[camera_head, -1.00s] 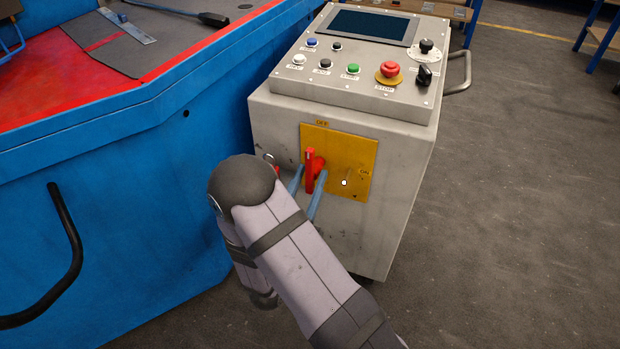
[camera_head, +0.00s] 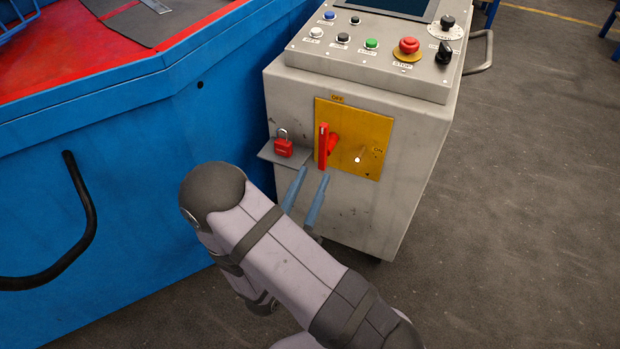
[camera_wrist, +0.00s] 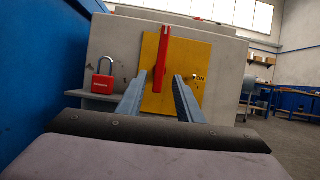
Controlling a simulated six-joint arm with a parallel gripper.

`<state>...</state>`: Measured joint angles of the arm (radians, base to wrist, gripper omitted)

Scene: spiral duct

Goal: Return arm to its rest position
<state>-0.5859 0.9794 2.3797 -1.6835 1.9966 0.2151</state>
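My gripper (camera_head: 308,188) is open, its two blue-grey fingers apart with nothing between them. It is in front of and a little below the red switch handle (camera_head: 323,145), and a gap shows between them. The handle stands upright on the yellow plate (camera_head: 352,120), toward the OFF label. In the wrist view, the handle (camera_wrist: 161,60) rises beyond and between the fingers (camera_wrist: 158,98). My arm is bent in front of the grey cabinet (camera_head: 390,215), and its links hide the base of the gripper in the head view.
A red padlock (camera_head: 283,148) stands on a small shelf (camera_head: 264,153) left of the plate. The control panel (camera_head: 375,55) with buttons and a red stop knob tops the cabinet. A blue machine (camera_head: 130,150) with a black handle (camera_head: 88,215) is at left. Open floor (camera_head: 530,200) lies right.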

